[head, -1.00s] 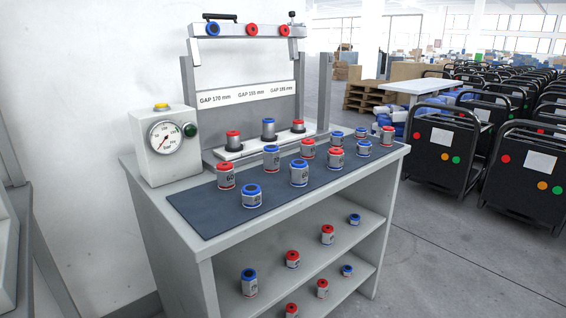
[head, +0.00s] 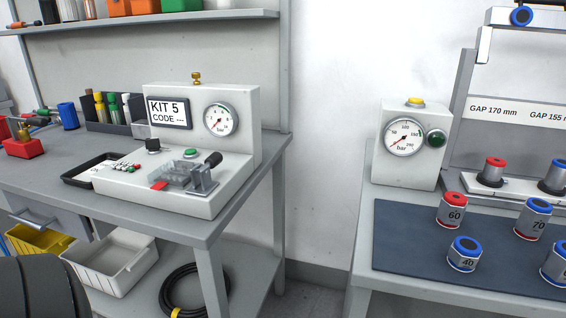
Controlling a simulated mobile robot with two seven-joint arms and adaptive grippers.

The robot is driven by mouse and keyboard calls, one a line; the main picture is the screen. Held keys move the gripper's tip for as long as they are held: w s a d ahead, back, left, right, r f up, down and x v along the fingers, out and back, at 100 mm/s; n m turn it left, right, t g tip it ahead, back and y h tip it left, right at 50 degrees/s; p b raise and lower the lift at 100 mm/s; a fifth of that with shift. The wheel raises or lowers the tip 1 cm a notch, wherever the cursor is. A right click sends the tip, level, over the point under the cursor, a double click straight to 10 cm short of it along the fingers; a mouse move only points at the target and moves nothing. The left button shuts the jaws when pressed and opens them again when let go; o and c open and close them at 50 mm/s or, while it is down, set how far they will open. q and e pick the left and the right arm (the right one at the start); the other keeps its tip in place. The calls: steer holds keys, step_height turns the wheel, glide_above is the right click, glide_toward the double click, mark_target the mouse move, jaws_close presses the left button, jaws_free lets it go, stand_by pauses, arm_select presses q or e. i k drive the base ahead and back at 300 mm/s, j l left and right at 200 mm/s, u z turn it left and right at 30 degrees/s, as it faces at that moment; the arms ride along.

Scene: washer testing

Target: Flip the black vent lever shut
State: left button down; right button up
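A lever with a black grip (head: 213,159) rises tilted from a metal clamp at the right end of the white test unit (head: 190,203) on the left bench. A clear block (head: 174,174) and a red tab (head: 159,186) are beside it. I cannot tell which is the vent lever. Neither gripper is in view.
The left bench (head: 45,160) also holds a black tray (head: 90,170) and tool holders. The right bench has a gauge box (head: 410,150) and several cylinders on a dark mat (head: 400,235). A gap separates the benches. A dark rounded shape fills the lower left corner.

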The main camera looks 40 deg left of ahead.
mark_target(216, 158)
steer(key=i+l+u, duration=0.15)
steer(key=l+u, duration=0.15)
steer(key=l, duration=0.15)
steer(key=i+l+u, duration=0.1)
steer(key=l+u, duration=0.25)
steer(key=l, duration=0.15)
steer(key=l+u, duration=0.3)
steer(key=l, duration=0.15)
